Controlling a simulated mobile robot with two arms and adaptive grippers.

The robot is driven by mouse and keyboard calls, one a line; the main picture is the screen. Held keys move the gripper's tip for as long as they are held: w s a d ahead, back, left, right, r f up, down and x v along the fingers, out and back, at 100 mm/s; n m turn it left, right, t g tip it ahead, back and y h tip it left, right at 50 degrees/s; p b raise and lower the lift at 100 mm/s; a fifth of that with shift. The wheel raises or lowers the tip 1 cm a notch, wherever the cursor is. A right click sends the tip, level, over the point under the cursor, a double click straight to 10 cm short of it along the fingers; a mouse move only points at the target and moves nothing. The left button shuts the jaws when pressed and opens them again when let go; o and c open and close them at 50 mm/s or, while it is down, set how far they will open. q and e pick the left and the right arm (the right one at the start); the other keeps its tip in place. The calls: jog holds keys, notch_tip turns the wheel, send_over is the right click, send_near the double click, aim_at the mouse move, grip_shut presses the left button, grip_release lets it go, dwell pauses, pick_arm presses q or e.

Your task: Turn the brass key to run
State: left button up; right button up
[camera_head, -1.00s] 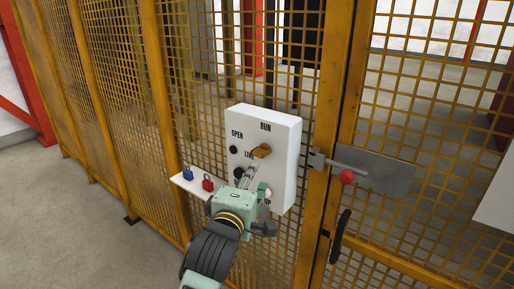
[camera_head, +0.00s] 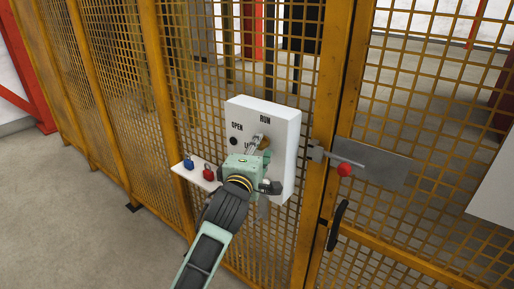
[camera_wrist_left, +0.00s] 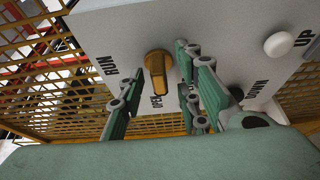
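The brass key (camera_head: 265,142) is on the front of a white control box (camera_head: 287,150), below the word RUN. In the left wrist view the key (camera_wrist_left: 156,72) is a flat brass handle; its length points toward the lettering below it, not toward RUN at its left. My left gripper (camera_head: 257,145) is in front of the box and hides part of the key and lower panel. In the left wrist view the gripper (camera_wrist_left: 159,84) is open, with one finger on the left of the key and two on the right. Gaps show on both sides of the key. My right gripper is not in view.
A small shelf beside the box holds a blue padlock (camera_head: 189,163) and a red padlock (camera_head: 208,174). A white button (camera_wrist_left: 278,44) is near UP. Yellow mesh fence surrounds the box. A latch with a red knob (camera_head: 345,170) is at the right.

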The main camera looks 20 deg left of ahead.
pick_arm(q)
jog(key=c, duration=0.7)
grip_shut()
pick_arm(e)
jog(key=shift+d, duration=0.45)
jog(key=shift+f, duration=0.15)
pick_arm(q)
jog(key=shift+w+a+f+m+t+h+b, duration=0.1)
jog(key=shift+m+t+h+b, duration=0.85)
jog(key=shift+m, duration=2.75)
jog(key=shift+s+a+f+m+t+h+b, duration=0.15)
jog(key=shift+m+h+b, duration=1.55)
jog(key=shift+m, duration=2)
jog(key=shift+w+f+m+t+h+b, duration=0.15)
jog(key=shift+m+t+h+b, duration=0.75)
jog(key=shift+m, duration=2.8)
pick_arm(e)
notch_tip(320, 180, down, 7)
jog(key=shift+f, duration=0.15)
pick_arm(q)
jog(key=shift+m+g+h, duration=0.3)
jog(key=shift+g+h, duration=0.2)
jog(key=shift+h, duration=0.25)
